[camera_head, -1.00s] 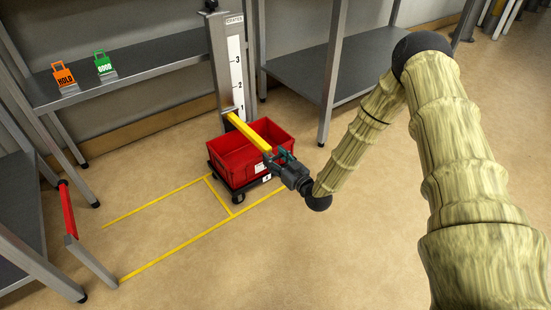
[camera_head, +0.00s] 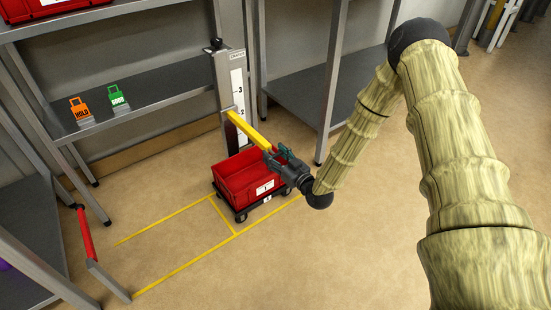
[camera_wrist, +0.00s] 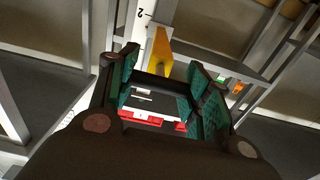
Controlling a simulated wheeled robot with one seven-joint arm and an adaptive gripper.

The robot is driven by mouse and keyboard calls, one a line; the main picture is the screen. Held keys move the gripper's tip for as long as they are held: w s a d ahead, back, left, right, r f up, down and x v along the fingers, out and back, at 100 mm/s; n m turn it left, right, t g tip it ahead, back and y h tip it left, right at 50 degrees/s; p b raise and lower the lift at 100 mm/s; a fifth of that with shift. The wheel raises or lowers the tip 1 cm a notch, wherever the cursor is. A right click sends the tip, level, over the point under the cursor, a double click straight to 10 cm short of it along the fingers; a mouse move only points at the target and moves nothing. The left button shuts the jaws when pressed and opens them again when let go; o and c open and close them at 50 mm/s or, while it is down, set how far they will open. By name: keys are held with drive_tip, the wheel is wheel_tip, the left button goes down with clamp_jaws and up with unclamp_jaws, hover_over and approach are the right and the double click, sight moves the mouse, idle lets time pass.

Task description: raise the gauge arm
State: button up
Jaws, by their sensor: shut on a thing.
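The yellow gauge arm (camera_head: 246,130) sticks out from an upright grey post with a white numbered scale (camera_head: 238,93). Its post end stands near the 2 mark. My gripper (camera_head: 276,158) is shut on the free end of the gauge arm, above the front of a red crate. In the wrist view the gauge arm (camera_wrist: 160,50) runs away from the fingers (camera_wrist: 172,88) toward the scale. The exact contact at the fingertips is partly hidden.
The red crate (camera_head: 262,186) sits on a dark wheeled dolly below the gauge arm. Shelves stand left and right of the post. An orange HOLD tag (camera_head: 81,109) and a green GOOD tag (camera_head: 118,98) are on the left shelf. A red-handled lever (camera_head: 86,233) stands at left.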

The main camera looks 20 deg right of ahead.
wheel_tip(320, 180, up, 15)
drive_tip(key=p, duration=0.9)
drive_tip(key=shift+r+p, duration=0.15)
drive_tip(key=shift+p, duration=0.25)
drive_tip(key=shift+d, duration=0.1)
drive_tip(key=o, duration=1.5)
drive_tip(key=shift+c, duration=0.2)
drive_tip(key=v, duration=1.2)
